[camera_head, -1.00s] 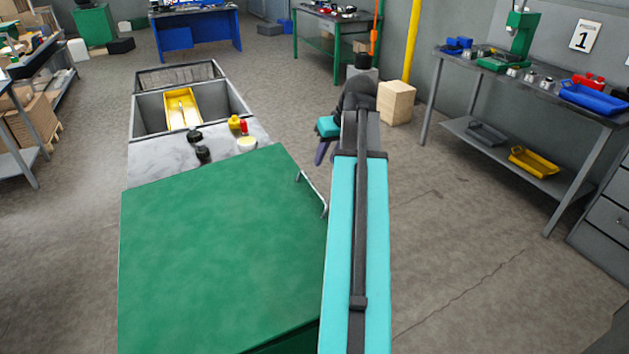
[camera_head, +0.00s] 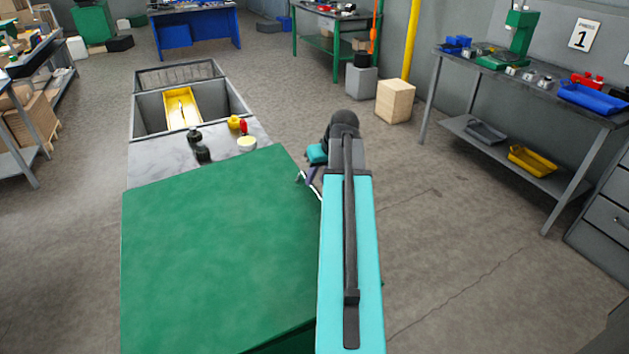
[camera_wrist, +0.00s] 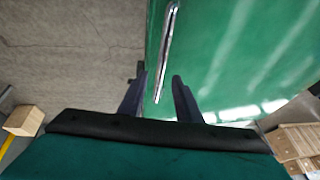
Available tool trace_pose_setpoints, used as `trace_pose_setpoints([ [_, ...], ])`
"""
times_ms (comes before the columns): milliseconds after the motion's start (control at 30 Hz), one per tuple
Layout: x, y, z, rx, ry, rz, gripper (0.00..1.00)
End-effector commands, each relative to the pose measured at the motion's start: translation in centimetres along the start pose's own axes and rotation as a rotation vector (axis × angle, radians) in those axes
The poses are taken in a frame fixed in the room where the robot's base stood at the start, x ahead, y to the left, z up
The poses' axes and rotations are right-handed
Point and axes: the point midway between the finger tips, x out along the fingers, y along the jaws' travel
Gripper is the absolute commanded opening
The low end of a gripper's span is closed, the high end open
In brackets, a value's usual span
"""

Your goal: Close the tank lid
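A large green lid-like panel (camera_head: 215,250) fills the lower left of the head view, with a thin metal bar handle (camera_head: 311,187) at its right edge. In the wrist view the green panel (camera_wrist: 235,60) fills the right side and the chrome handle (camera_wrist: 166,50) runs along it. My gripper (camera_head: 310,176) is near the far end of this handle. In the wrist view my gripper (camera_wrist: 158,92) is open, and the near end of the handle shows between its fingertips. I cannot tell whether the fingers touch it. The panel's hinge is not visible.
Beyond the panel are a grey worktop (camera_head: 165,163) with small bottles and an open grey bin (camera_head: 147,112) holding a yellow tray (camera_head: 182,106). A wooden box (camera_head: 395,100) stands on the floor. A workbench (camera_head: 540,90) stands at right. Floor right of my arm is clear.

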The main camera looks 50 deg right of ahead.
Motion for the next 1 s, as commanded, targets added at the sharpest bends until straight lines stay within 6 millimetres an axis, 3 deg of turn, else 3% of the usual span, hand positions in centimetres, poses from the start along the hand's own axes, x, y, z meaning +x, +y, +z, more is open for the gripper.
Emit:
trace_pose_setpoints([
  [300,2.2,-0.1,-0.1,-0.002,0.000,0.000,0.31],
  [667,2.5,-0.1,-0.1,-0.002,0.000,0.000,0.31],
  [867,2.5,-0.1,-0.1,-0.002,0.000,-0.001,0.01],
  [1000,2.4,-0.1,-0.1,-0.002,0.000,-0.001,0.00],
])
